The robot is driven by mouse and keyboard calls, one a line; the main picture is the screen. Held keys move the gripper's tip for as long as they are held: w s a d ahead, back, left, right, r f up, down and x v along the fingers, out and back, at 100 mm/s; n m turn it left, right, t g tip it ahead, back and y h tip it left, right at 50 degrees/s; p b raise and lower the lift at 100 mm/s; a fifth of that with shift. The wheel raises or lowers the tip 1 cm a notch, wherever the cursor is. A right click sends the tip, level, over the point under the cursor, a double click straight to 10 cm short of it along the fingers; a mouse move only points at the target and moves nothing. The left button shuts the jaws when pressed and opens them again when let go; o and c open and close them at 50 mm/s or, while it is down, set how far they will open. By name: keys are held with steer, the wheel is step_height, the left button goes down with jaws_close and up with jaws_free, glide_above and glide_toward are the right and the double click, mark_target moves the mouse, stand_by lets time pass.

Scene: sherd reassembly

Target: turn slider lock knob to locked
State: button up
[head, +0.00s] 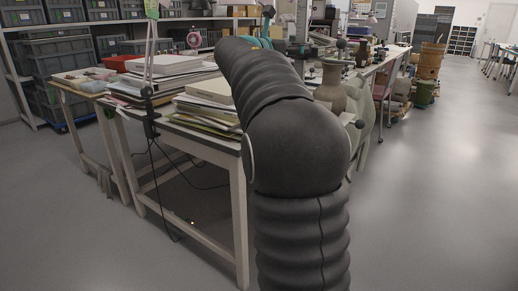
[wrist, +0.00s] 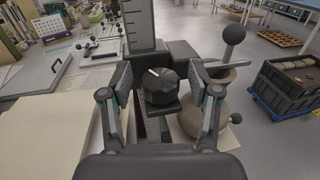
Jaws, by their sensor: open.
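The slider lock knob (wrist: 160,91) is a dark round knob with a white mark on its face, in the middle of the wrist view. It sits on a dark slider block in front of an upright grey post with scale marks (wrist: 138,25). My gripper (wrist: 160,82) is open, with one finger to the left of the knob and one to the right. Gaps show between the knob and both fingers. The white mark slants; I cannot tell which setting it stands for. In the head view my arm hides the knob and most of the gripper.
A rod with a dark ball (wrist: 234,34) and a tan vessel (wrist: 204,128) stand close to the right finger. A pale board (wrist: 40,135) lies at left. In the head view, stacked papers (head: 205,102) lie on the table and the floor (head: 430,190) at right is clear.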

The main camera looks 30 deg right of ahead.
steer(key=n+t+b, duration=0.2)
steer(key=t, duration=0.1)
steer(key=shift+s+f+y+b, duration=0.1)
steer(key=shift+f+y+b, duration=0.2)
steer(key=shift+y, duration=0.1)
steer(key=shift+a+r+t, duration=0.2)
steer(key=shift+r+t, duration=0.05)
steer(key=shift+t, duration=0.05)
steer(key=v, duration=1.4)
steer(key=s+a+f+m+y+p, duration=0.2)
steer(key=s+a+f+m+y, duration=0.2)
steer(key=f, duration=0.3)
steer(key=s+a+f+m+y+p, duration=0.3)
steer(key=s+a+f+m+y, duration=0.1)
steer(key=s+f+m, duration=0.2)
steer(key=shift+s+a+f+y, duration=0.3)
steer(key=shift+s+a+f, duration=0.15)
steer(key=shift+f, duration=0.4)
